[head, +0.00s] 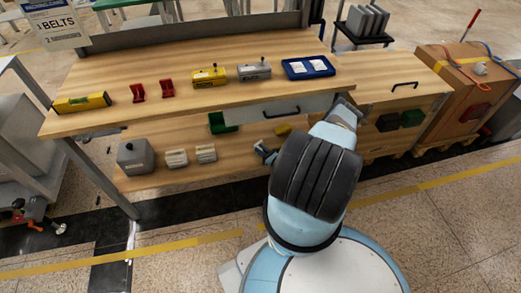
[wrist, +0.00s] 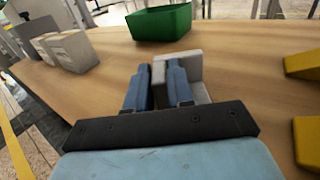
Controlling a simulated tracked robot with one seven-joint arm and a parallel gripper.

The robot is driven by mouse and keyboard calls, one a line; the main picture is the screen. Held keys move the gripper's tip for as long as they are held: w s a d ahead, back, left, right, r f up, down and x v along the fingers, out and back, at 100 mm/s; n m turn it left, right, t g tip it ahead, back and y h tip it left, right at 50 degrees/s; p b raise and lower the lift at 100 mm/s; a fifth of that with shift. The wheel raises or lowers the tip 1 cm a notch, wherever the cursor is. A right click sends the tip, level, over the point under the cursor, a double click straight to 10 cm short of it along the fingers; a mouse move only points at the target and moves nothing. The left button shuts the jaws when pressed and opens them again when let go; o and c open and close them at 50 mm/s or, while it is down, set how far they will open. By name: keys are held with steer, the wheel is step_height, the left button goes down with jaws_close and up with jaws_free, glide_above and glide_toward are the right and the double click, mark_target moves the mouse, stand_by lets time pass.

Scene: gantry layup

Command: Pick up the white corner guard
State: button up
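The white corner guard (wrist: 194,66) is a pale, angled piece on the wooden lower shelf in the wrist view. One of its upright flanges stands between the two blue fingers of my gripper (wrist: 158,88); the other part shows behind the right finger. The fingers are close together, with the flange filling the narrow gap between them. In the head view my gripper (head: 265,152) is low over the lower shelf, and I cannot make out the guard there. The guard's lower part is hidden by the fingers.
A green bin (wrist: 161,22) stands just beyond the guard. Pale blocks (wrist: 73,50) are to the left, and yellow pieces (wrist: 304,64) to the right. The bench top (head: 150,75) overhangs the lower shelf (head: 150,183). A grey box (head: 135,157) stands at the shelf's left end.

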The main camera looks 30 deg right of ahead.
jaws_close()
steer(key=shift+r, duration=0.1)
